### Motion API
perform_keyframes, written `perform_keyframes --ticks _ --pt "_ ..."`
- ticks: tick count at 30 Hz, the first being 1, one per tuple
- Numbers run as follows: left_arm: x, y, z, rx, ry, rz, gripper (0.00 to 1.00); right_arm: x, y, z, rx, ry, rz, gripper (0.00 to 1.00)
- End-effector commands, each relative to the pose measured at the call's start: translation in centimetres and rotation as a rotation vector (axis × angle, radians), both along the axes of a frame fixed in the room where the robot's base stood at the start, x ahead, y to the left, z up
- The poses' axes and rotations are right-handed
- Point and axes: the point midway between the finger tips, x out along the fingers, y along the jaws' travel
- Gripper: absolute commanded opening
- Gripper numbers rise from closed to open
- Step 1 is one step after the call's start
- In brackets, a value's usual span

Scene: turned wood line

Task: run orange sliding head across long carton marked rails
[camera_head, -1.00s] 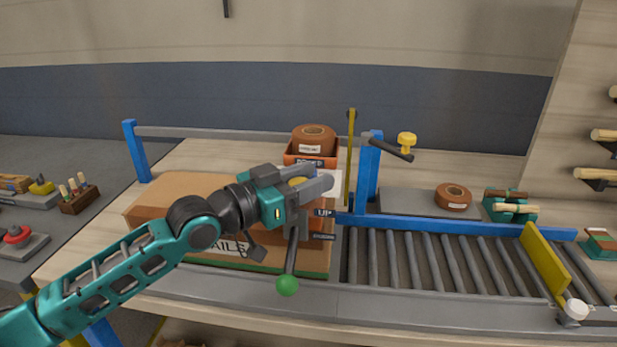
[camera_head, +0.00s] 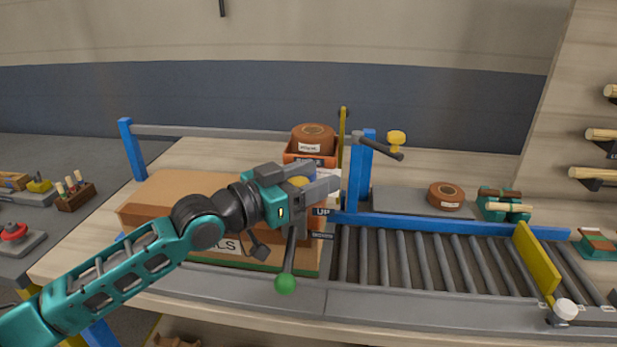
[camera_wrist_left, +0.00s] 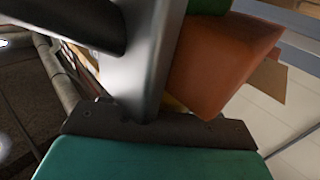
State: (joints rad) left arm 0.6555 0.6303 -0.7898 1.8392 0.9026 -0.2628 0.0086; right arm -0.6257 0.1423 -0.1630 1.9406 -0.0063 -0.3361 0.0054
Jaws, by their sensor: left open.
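The orange sliding head (camera_head: 297,158) stands at the right end of the long carton, with a brown tape roll (camera_head: 313,138) on top. The tan carton (camera_head: 165,188) lies below it; only the end of its printed marking shows, as my left arm covers the rest. My left gripper (camera_head: 328,188) is open in front of the head, near the carton's right end, with a yellow part between its fingers. Whether it touches the head I cannot tell. In the left wrist view an orange block (camera_wrist_left: 222,65) is close beside a grey finger. My right gripper is not in view.
A grey lever with a green ball (camera_head: 285,284) hangs below the gripper. A blue post (camera_head: 361,170) and yellow upright (camera_head: 341,140) stand just right of the head. The roller conveyor (camera_head: 425,258) is bare up to a yellow stop plate (camera_head: 537,258).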

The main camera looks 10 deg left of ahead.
Motion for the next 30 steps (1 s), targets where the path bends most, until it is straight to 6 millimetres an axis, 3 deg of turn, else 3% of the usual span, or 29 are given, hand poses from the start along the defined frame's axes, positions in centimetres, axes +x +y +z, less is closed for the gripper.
perform_keyframes --ticks 14,30 --pt "-0.7 1.2 -0.2 0.005 0.002 0.005 0.65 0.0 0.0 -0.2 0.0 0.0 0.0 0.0" --pt "-7.1 7.9 -0.2 0.005 0.002 0.002 0.65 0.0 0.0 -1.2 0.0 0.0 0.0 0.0"
